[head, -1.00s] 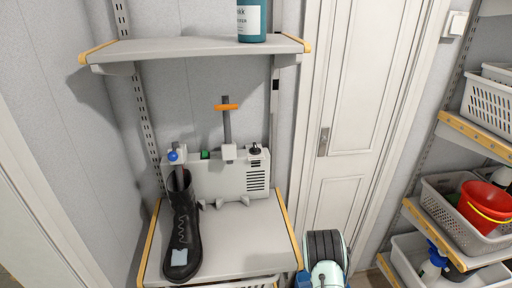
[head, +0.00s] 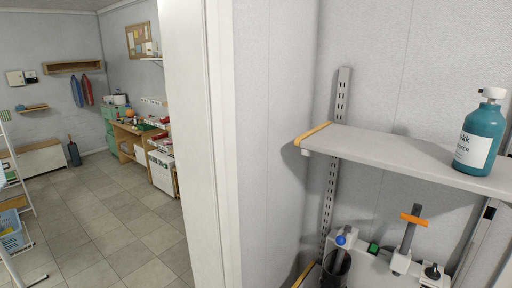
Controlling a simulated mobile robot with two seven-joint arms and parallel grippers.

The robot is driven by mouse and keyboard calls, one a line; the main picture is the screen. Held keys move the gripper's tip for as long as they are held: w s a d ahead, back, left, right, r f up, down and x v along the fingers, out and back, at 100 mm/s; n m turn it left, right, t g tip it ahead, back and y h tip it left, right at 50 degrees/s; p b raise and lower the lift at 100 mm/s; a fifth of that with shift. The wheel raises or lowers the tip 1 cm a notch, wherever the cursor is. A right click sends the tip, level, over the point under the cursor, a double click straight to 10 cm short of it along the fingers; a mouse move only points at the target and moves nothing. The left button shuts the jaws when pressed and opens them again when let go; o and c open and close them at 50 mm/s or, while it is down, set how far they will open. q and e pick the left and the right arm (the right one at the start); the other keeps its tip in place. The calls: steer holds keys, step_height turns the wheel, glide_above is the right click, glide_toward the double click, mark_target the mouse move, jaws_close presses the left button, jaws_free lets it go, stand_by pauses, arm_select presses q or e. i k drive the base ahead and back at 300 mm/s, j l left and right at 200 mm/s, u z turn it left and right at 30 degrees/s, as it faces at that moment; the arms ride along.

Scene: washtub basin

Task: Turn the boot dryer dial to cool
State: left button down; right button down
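The boot dryer (head: 363,246) stands at the bottom right of the head view, below a grey shelf; its lower part is cut off by the frame. Its black dial (head: 433,271) sits on top at the right end; its setting is too small to read. A green button (head: 373,248), a blue knob (head: 341,240) and an upright tube with an orange piece (head: 413,219) are also on it. The top of a dark boot (head: 335,268) shows at its left post. Neither of my grippers is in view.
The grey shelf (head: 400,155) with a teal bottle (head: 481,135) overhangs the dryer. A white door frame (head: 205,140) stands left of it. Beyond is a room with open tiled floor (head: 110,220), a workbench (head: 130,140) and a blue basket (head: 12,232).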

mark_target(433, 273)
steer(key=z, duration=1.55)
steer(key=k+l+u, duration=0.15)
steer(key=u, duration=0.15)
steer(key=k+u, duration=0.3)
steer(key=i+l, duration=0.05)
steer(key=i, duration=0.05)
